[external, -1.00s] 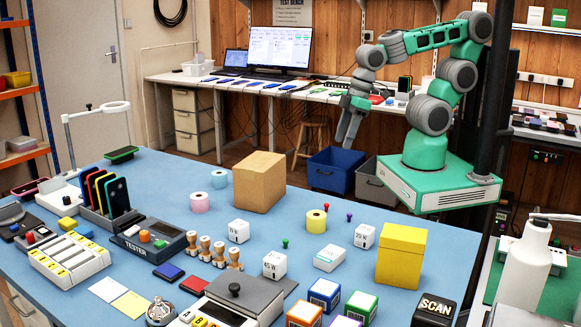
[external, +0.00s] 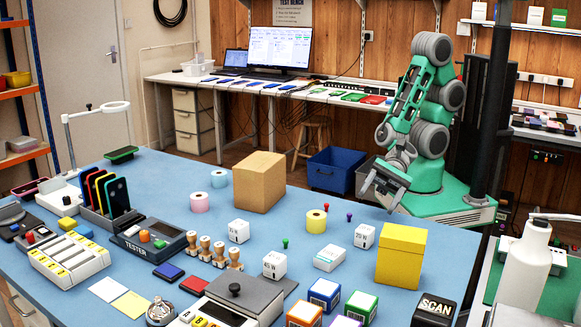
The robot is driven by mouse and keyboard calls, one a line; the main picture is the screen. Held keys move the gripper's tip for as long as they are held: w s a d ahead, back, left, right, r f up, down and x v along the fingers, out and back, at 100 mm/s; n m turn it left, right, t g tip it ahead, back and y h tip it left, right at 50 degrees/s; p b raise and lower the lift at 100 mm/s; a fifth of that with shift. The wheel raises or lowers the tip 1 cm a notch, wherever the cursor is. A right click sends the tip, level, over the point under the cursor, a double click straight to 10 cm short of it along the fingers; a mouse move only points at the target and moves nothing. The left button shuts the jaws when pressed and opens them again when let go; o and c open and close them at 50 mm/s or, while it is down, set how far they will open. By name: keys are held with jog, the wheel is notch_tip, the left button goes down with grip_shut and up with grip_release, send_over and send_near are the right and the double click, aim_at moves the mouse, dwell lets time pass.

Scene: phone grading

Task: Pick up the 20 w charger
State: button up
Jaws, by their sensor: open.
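The 20 W charger (external: 364,236) is a small white cube with dark lettering. It stands on the blue table (external: 205,287), left of the yellow box (external: 401,256) and right of the yellow tape roll. Two similar white cubes stand further left, one marked 45 W (external: 274,265) and another (external: 238,231) with small lettering. My gripper (external: 383,202) is open and empty. It points down, above and behind the charger near the table's far right edge, clearly apart from it.
A yellow tape roll (external: 316,221), a purple pin (external: 349,217) and a white carton (external: 329,257) lie around the charger. A cardboard box (external: 259,182) stands further left. The yellow box rises close on the charger's right. Several coloured boxes stand in front.

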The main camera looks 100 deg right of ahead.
jog(key=d+m+t, duration=0.2)
jog(key=m, duration=0.4)
jog(key=b, duration=0.7)
send_near(363, 231)
jog(key=w+a, duration=0.2)
jog(key=a, duration=0.1)
jog(key=shift+w+t+h, duration=0.3)
jog(key=shift+h, duration=0.1)
jog(key=shift+w+a+f, duration=0.1)
jog(key=shift+f, duration=0.25)
jog(key=shift+w+a+r+p, duration=0.35)
jog(key=shift+w+a+p, duration=0.15)
jog(key=shift+w+a, duration=0.3)
jog(key=p+x, duration=0.1)
jog(key=x, duration=0.2)
jog(key=shift+w+a+r+p, duration=0.1)
jog(key=shift+w+a+p, duration=0.15)
jog(key=shift+w+p, duration=0.1)
jog(key=shift+w+a, duration=0.4)
jog(key=shift+w, duration=0.05)
jog(key=shift+c, duration=0.4)
grip_shut()
